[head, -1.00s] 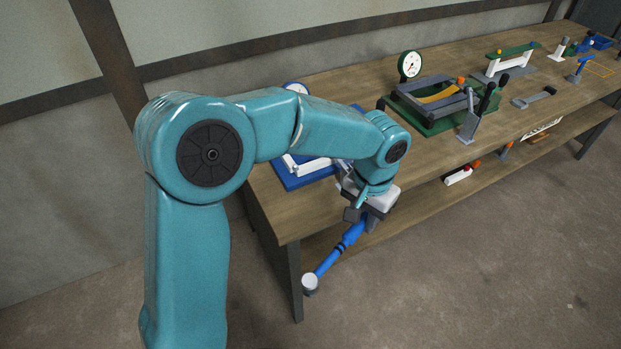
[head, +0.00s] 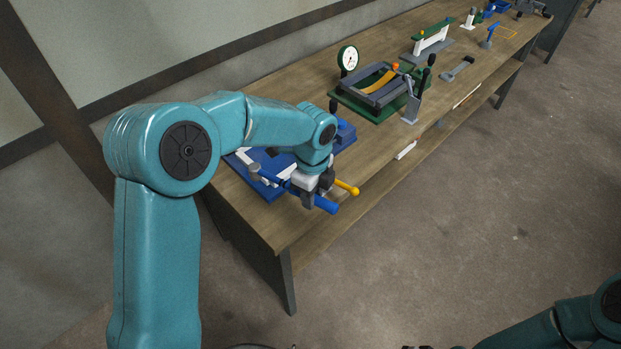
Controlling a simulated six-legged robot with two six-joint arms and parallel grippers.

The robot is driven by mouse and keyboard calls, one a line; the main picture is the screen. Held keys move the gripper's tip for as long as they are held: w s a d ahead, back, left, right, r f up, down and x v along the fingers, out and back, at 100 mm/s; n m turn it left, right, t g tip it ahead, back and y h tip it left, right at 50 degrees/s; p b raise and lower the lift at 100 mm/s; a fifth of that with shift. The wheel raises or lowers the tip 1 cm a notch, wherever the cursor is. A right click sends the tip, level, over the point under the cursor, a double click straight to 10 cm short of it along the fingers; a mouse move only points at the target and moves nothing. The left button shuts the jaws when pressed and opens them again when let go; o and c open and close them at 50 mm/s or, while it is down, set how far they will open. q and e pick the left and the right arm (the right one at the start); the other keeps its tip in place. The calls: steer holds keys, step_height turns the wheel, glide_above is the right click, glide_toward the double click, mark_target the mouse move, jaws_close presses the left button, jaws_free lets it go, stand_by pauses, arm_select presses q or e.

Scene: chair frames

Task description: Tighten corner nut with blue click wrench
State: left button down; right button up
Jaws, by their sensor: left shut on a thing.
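My left gripper (head: 310,194) is shut on the blue click wrench (head: 327,205) above the near-left part of the bench. The wrench's blue handle end points to the lower right. Its round grey head (head: 255,171) lies to the left, over the blue fixture (head: 345,134) and its white frame part (head: 243,156). I cannot tell whether the head touches the frame. The corner nut cannot be made out; my left arm and gripper hide much of the fixture. My right arm shows at the lower right, with its gripper out of view.
A green fixture (head: 372,108) with a grey frame and a dial gauge (head: 348,60) stand farther along the wooden bench (head: 265,221). A grey tool (head: 457,69) lies beyond, with bare bench around it.

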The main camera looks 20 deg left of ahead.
arm_select(q)
steer(key=shift+w+d+r+m+p, duration=0.1)
steer(key=shift+w+r+m+p, duration=0.05)
steer(key=shift+m, duration=0.45)
steer(key=shift+w+r+m+p, duration=0.1)
steer(key=shift+w+m+p, duration=0.05)
steer(key=shift+m, duration=0.45)
steer(key=shift+w+f+m, duration=0.1)
steer(key=shift+m, duration=0.2)
arm_select(e)
steer(key=shift+d+r, duration=0.2)
steer(key=shift+r, duration=0.4)
arm_select(q)
steer(key=shift+f+b, duration=0.25)
steer(key=shift+b, duration=0.05)
step_height(320, 180, down, 4)
steer(key=b, duration=0.2)
steer(key=shift+b, duration=0.3)
arm_select(e)
step_height(320, 180, down, 3)
steer(key=shift+f, duration=0.1)
steer(key=shift+r, duration=0.2)
